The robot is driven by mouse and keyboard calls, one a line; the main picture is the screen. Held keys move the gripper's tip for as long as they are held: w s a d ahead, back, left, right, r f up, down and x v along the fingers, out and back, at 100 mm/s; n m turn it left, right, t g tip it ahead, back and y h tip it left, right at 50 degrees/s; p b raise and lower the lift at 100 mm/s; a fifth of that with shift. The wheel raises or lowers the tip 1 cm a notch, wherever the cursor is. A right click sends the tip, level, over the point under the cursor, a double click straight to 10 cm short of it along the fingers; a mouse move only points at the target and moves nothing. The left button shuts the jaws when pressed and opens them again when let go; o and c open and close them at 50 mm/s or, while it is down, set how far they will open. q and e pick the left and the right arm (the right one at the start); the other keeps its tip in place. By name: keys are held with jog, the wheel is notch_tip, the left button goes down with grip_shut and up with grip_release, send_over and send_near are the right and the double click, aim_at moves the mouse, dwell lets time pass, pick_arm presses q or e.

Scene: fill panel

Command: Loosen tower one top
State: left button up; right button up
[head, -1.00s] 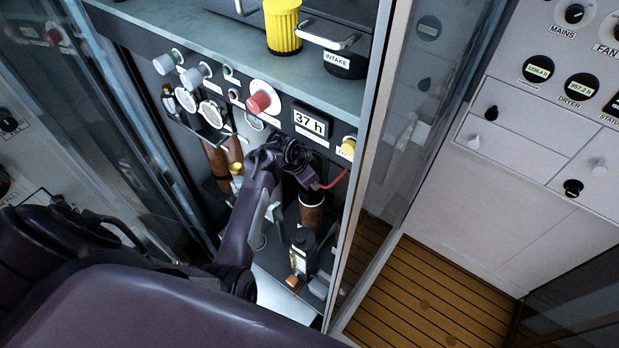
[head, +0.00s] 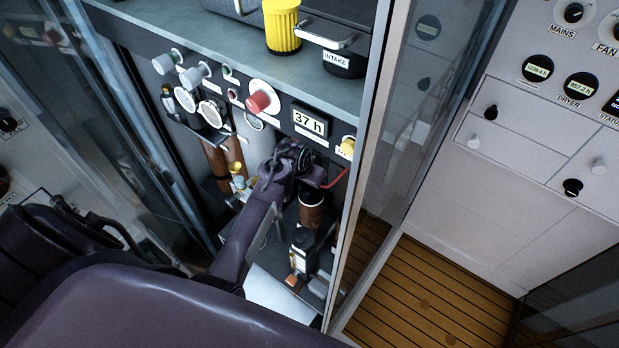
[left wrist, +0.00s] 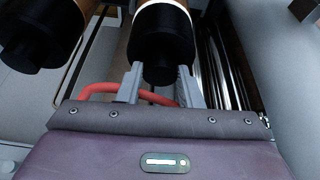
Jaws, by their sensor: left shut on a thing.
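A brown filter tower (head: 311,208) stands in the cabinet below the 37 h display. Its black top (left wrist: 160,45) with a pale ring fills the upper middle of the left wrist view. My left gripper (head: 300,166) is at this top, and in the left wrist view its two grey fingers (left wrist: 160,72) are closed on either side of it. In the head view the gripper hides most of the top. A second tower with a black top (left wrist: 35,45) is beside it in the left wrist view. I see no label telling which is tower one. My right gripper is not in view.
A red hose (head: 336,180) runs close beside the gripper. The panel above carries a red knob (head: 258,102), gauges (head: 210,112) and a 37 h display (head: 310,124). A cabinet door frame (head: 362,165) stands close on the right. A dark bottle (head: 302,245) stands below.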

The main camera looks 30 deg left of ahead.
pick_arm(q)
jog(key=n+y, duration=0.1)
jog(key=n, duration=0.3)
jog(key=shift+d+n+y, duration=0.1)
jog(key=shift+n+y, duration=0.2)
jog(key=shift+y, duration=0.1)
jog(key=n, duration=0.2)
jog(key=n+g+y, duration=0.1)
jog(key=n, duration=0.1)
jog(key=shift+w+d+n, duration=0.1)
jog(key=shift+w+n, duration=0.05)
jog(key=shift+n, duration=0.15)
jog(key=n, duration=0.2)
jog(key=n+g+y, duration=0.1)
jog(key=n, duration=0.2)
jog(key=shift+w+d+g+y, duration=0.1)
jog(key=shift+d+g+y, duration=0.05)
jog(key=shift+g+y, duration=0.15)
jog(key=shift+n+g, duration=0.8)
jog(key=shift+n, duration=1.3)
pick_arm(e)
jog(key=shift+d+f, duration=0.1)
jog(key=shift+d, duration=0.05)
pick_arm(q)
jog(key=o, duration=1)
